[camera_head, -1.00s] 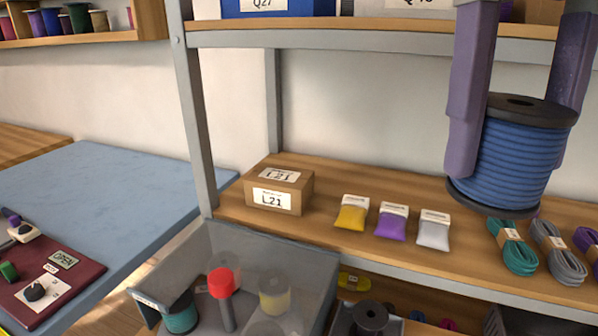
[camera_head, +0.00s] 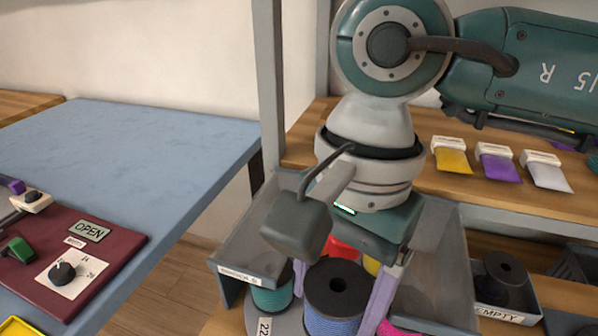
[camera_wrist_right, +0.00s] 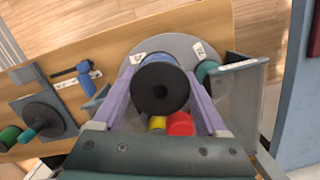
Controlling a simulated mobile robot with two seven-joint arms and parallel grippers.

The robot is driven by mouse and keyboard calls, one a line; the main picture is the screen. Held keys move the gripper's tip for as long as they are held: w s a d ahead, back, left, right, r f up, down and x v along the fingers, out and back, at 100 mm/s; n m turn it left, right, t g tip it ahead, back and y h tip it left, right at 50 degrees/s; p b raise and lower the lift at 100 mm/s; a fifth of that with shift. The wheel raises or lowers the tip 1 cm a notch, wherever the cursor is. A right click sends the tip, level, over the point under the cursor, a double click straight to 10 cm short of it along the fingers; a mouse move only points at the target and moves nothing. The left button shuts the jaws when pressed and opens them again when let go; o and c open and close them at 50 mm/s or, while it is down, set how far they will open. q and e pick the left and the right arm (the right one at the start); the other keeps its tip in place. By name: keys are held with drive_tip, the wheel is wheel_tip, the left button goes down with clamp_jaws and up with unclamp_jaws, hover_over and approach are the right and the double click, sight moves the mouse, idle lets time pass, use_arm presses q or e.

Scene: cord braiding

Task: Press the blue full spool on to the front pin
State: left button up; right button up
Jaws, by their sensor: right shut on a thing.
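The blue full spool (camera_head: 334,300), with black flanges, is held upright between the purple fingers of my right gripper (camera_head: 338,288). It is over the grey round plate (camera_wrist_right: 208,48) of the braiding stand, at the plate's front in the head view. In the right wrist view the blue spool (camera_wrist_right: 160,85) is seen end-on between the fingers. The front pin is not visible; the spool covers that area. I cannot tell whether the spool touches the plate. A teal spool (camera_head: 272,297), a yellow spool (camera_head: 372,264) and a red cap (camera_head: 342,247) are close by. My left gripper is not in view.
Grey walls (camera_head: 440,240) flank the plate. A bin labelled EMPTY (camera_head: 507,316) with a black spool stands at the right. A blue table (camera_head: 130,150) with a maroon control panel (camera_head: 85,255) is at the left.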

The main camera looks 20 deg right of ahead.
drive_tip(key=shift+w+a+f, duration=0.1)
drive_tip(key=shift+a+f, duration=0.45)
drive_tip(key=shift+f, duration=0.15)
drive_tip(key=shift+d+f+b, duration=0.1)
drive_tip(key=shift+f+b, duration=0.35)
drive_tip(key=shift+f, duration=0.1)
wheel_tip(320, 180, down, 3)
drive_tip(key=shift+r+b, duration=0.1)
drive_tip(key=shift+b, duration=0.9)
drive_tip(key=shift+f+b, duration=1.5)
drive_tip(key=shift+b, duration=0.1)
drive_tip(key=shift+f+b, duration=0.2)
drive_tip(key=shift+b, duration=0.15)
drive_tip(key=o, duration=1.3)
drive_tip(key=shift+r, duration=0.15)
